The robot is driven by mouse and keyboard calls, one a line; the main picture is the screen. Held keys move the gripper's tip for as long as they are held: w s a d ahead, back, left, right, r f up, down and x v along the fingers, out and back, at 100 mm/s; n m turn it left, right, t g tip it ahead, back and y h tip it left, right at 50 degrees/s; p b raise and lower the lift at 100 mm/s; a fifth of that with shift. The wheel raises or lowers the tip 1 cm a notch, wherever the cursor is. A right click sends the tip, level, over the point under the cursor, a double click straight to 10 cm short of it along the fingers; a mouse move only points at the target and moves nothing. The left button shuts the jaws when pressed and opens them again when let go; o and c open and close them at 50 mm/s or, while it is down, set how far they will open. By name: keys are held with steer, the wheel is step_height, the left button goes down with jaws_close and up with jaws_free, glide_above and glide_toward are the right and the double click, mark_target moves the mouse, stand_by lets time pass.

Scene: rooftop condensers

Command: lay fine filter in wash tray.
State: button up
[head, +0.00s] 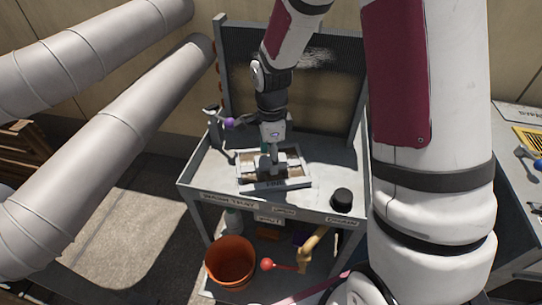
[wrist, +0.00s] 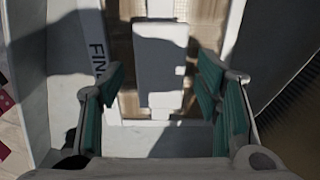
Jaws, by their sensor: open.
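The fine filter (head: 243,170) is a flat rectangular panel with a pale frame, brown mesh and "FINE" lettering on its front edge. It lies flat on the grey bench top. In the wrist view its mesh (wrist: 208,10) and a raised pale grip block (wrist: 160,50) show. My gripper (head: 272,158) is low over the filter's middle. In the wrist view my open gripper (wrist: 162,68) has its green-padded fingers on either side of the block, with gaps visible. Whether a wash tray lies under the filter I cannot tell.
A purple-knobbed fixture (head: 229,122) stands at the bench's back left. A black round object (head: 343,200) sits at the front right. A dark mesh panel (head: 330,90) rises behind. An orange bucket (head: 232,262) stands below. Large pale ducts (head: 120,115) cross the left.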

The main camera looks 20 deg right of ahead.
step_height(320, 180, up, 12)
steer(key=p, duration=0.3)
steer(key=s+r+n, duration=1)
steer(key=s+r, duration=0.2)
steer(key=s, duration=0.3)
steer(key=s+n+t, duration=0.1)
steer(key=s+n, duration=0.9)
steer(key=s, duration=0.6)
steer(key=shift+r, duration=0.4)
steer(key=shift+d, duration=0.1)
